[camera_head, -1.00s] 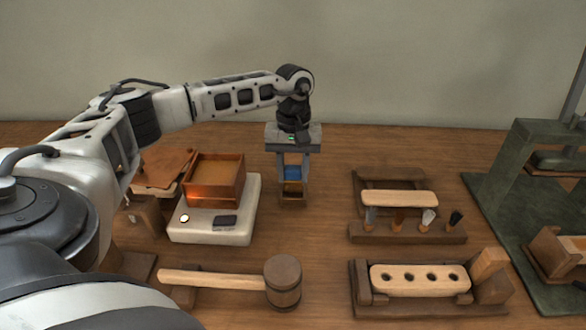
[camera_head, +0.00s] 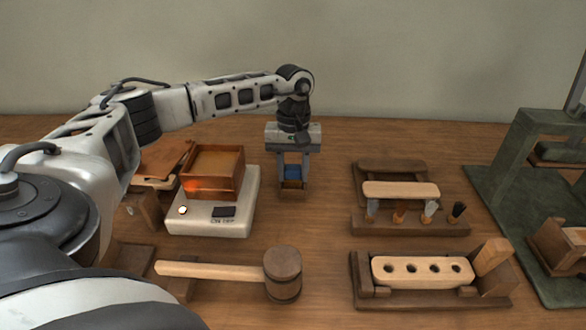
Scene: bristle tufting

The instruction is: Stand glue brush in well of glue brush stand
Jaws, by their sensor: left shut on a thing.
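A small brown wooden block (camera_head: 292,194), which looks like the glue brush stand, is directly below the fingers. Its well is hidden, and I cannot tell whether the brush is inside it or just above. My right gripper is not in view.
A wooden box (camera_head: 213,186) sits on a pale scale (camera_head: 240,225) to the left. A mallet (camera_head: 283,275) lies in front. A rack with several tufts (camera_head: 440,228) and a holed brush block in a cradle (camera_head: 422,270) stand right, beside a green press (camera_head: 500,160).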

